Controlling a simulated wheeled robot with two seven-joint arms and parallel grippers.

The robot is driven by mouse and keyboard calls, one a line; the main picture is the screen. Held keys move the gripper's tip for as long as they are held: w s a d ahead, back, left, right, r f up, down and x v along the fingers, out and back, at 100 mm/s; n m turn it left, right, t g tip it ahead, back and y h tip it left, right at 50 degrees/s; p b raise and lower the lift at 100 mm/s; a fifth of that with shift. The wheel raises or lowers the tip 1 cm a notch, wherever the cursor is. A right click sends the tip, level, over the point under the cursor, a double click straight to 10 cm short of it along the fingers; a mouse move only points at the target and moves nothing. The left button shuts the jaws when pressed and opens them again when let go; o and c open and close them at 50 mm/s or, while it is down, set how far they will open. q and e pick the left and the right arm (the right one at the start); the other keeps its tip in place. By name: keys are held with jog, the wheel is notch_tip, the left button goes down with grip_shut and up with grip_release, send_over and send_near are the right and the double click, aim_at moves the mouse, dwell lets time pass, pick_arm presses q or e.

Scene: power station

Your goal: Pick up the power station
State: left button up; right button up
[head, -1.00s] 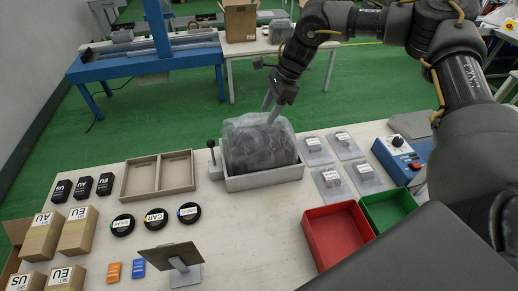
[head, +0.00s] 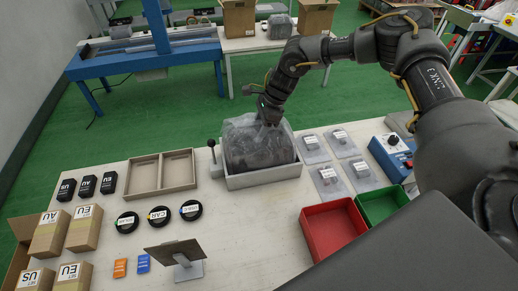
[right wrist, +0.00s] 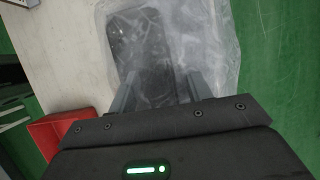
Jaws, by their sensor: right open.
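The power station (head: 252,148) is a dark, boxy unit under clear, crinkled plastic wrap. It sits in a shallow grey tray (head: 265,180) at the back middle of the table. My right gripper (head: 267,116) reaches down from above onto the back right of its top. In the right wrist view, the gripper's two fingers (right wrist: 158,92) are open, with the wrapped power station (right wrist: 155,50) showing between and beyond them. Whether the fingertips touch the wrap I cannot tell. My left gripper is out of view.
A small lever (head: 212,147) stands left of the tray. Clear packets (head: 337,145) lie to its right, near a blue control box (head: 391,155). A red bin (head: 333,228) and green bin (head: 380,204) stand at the front right. An empty divided wooden tray (head: 161,174) lies left.

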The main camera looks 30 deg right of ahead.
jog(key=shift+f, duration=0.25)
dwell(0.4)
grip_shut()
dwell(0.4)
dwell(1.0)
jog(key=shift+w+r, duration=0.15)
jog(key=shift+r, duration=0.05)
